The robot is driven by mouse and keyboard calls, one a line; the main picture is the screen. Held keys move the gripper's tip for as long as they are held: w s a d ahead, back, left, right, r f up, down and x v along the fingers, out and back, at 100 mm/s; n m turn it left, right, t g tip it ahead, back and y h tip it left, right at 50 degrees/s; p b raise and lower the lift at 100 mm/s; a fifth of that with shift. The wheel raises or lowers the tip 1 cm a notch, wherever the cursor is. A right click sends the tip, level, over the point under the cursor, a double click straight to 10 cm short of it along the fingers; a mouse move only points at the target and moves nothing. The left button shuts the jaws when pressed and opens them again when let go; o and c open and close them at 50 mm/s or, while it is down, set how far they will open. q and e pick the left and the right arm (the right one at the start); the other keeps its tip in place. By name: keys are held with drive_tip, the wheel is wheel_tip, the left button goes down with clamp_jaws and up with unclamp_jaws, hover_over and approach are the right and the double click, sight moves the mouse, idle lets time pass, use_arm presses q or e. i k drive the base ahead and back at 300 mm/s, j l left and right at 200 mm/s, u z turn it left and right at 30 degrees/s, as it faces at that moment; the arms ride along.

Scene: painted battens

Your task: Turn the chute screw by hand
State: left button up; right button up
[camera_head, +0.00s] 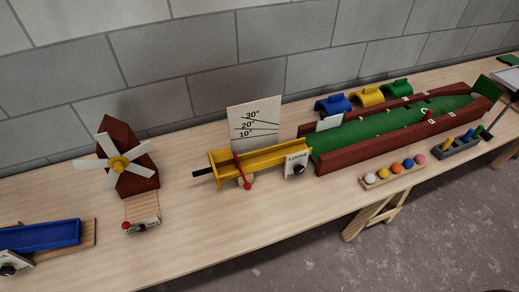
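The yellow chute (262,157) stands on the wooden bench near the middle of the head view. A pale board (255,121) behind it carries lines marked 30°, 20° and 10°. At the chute's right end a small white plate (296,165) bears lettering that looks like "LOOSE", with a black knob (298,170) on it; I cannot tell for sure that this is the screw. A red lever (241,171) with a red ball end crosses the chute's front. A black rod sticks out at its left end. Neither of my grippers is in view.
A windmill (119,163) stands to the left, and a blue tray (40,236) at the far left. A green lane with red walls (375,149) lies right, with a rack of coloured balls (393,175) before it. The bench front is mostly clear.

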sight(300, 170)
drive_tip(key=k+l+u, duration=0.65)
drive_tip(key=k+u, duration=0.35)
drive_tip(key=k+j, duration=0.05)
drive_tip(key=k, duration=0.05)
